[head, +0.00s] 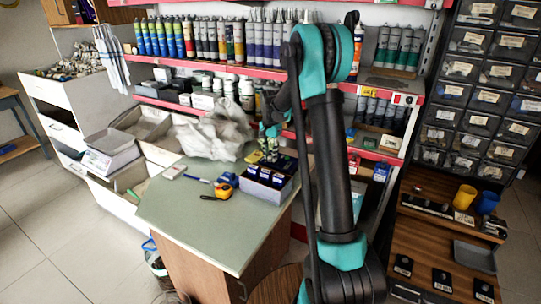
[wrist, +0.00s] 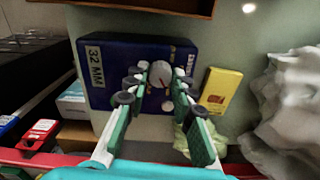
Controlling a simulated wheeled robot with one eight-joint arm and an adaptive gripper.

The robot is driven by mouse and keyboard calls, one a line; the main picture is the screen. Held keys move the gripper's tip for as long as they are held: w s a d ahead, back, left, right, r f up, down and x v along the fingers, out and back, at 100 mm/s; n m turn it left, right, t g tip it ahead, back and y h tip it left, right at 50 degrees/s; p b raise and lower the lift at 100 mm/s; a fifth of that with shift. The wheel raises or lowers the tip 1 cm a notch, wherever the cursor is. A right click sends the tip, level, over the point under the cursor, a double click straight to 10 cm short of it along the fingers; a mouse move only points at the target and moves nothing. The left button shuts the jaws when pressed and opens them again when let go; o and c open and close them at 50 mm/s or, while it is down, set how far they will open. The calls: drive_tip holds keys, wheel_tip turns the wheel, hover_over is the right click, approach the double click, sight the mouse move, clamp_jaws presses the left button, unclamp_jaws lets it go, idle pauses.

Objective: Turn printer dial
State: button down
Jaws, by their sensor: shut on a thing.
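The printer (wrist: 115,62) is a dark blue box with a "32 MM" label in the wrist view. Its round grey dial (wrist: 160,72) has a thin red mark and faces the camera. My gripper (wrist: 158,84) is shut on the dial, with one finger on each side of it. The fingertips partly cover the dial's sides and the printer's face around it. In the head view my gripper (head: 269,129) is small, at the back of the counter; the dial cannot be made out there.
A yellow box (wrist: 221,90) stands right of the printer, and a crumpled pale bag (wrist: 290,105) lies further right. The green counter (head: 190,220) holds a yellow tape measure (head: 217,191) and a box of dark packs (head: 262,192). Its front left is clear. Shelves of tubes stand behind.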

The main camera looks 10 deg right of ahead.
sight(270, 157)
drive_tip(key=c, duration=1.3)
unclamp_jaws()
drive_tip(key=shift+r, duration=0.1)
wheel_tip(270, 157, up, 12)
drive_tip(key=shift+f, duration=0.1)
drive_tip(key=s+d+f+n+t, duration=0.1)
drive_tip(key=s+d+f+n, duration=0.1)
drive_tip(key=s, duration=1)
drive_tip(key=s+d+f+n+t, duration=0.1)
drive_tip(key=s+f+n, duration=0.3)
drive_tip(key=s, duration=0.8)
drive_tip(key=s+d+f+n+t, duration=0.2)
drive_tip(key=s+f, duration=0.4)
drive_tip(key=s, duration=0.6)
drive_tip(key=shift+s+d+f+n, duration=0.15)
drive_tip(key=shift+s+d+n, duration=0.05)
drive_tip(key=shift+d+n, duration=0.25)
